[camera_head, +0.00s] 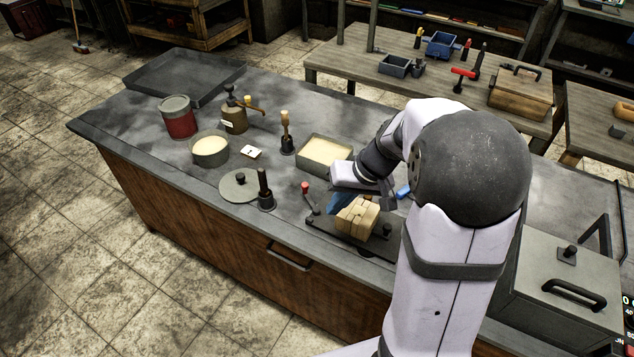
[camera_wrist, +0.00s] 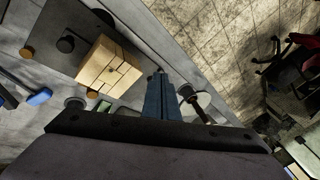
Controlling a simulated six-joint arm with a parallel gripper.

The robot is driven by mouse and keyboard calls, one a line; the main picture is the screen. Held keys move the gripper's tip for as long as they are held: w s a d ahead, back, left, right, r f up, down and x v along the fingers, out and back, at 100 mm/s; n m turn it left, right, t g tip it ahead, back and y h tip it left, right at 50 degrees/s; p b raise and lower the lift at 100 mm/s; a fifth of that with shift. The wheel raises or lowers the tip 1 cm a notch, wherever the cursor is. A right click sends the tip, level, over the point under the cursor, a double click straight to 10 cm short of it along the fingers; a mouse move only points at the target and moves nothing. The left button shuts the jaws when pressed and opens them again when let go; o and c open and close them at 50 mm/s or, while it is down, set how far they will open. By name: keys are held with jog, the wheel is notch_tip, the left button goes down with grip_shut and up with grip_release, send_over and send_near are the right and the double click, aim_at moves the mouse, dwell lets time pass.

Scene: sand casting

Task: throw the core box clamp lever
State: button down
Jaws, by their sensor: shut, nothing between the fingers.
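The wooden core box (camera_head: 356,218) sits on a dark base plate (camera_head: 386,246) near the bench's front edge. It also shows in the wrist view (camera_wrist: 109,67), at upper left. The clamp lever (camera_head: 306,190) has a red knob and stands up at the left end of the plate. My gripper (camera_head: 333,208) points down between the lever and the core box. Its blue fingers (camera_wrist: 159,82) are together and empty. I cannot tell whether they touch the lever.
A round plate (camera_head: 238,186) and a dark rammer (camera_head: 265,190) stand left of the lever. A sand-filled box (camera_head: 326,153) stands behind it. A blue-handled tool (camera_head: 403,192) lies right of my gripper. A grey lidded box (camera_head: 562,300) is at the right.

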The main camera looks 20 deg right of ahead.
jog(key=w+d+t, duration=0.1)
jog(key=w+d, duration=0.3)
jog(key=w, duration=0.1)
jog(key=w+d+r+t, duration=0.1)
jog(key=w+d, duration=0.2)
jog(key=shift+w+d+r+m+t+y+b, duration=0.1)
jog(key=shift+m+t+y+b, duration=0.2)
jog(key=p+x, duration=0.2)
jog(key=x, duration=0.8)
jog(key=a+p, duration=0.1)
jog(key=a, duration=0.2)
jog(key=shift+w+a+p, duration=0.1)
jog(key=shift+w+p, duration=0.3)
jog(key=shift+w+a, duration=0.15)
jog(key=shift+a, duration=0.25)
jog(key=shift+w+a+n+b, duration=0.15)
jog(key=shift+a+n+b, duration=0.3)
jog(key=shift+b, duration=0.25)
jog(key=shift+a+y, duration=0.25)
jog(key=shift+y, duration=0.05)
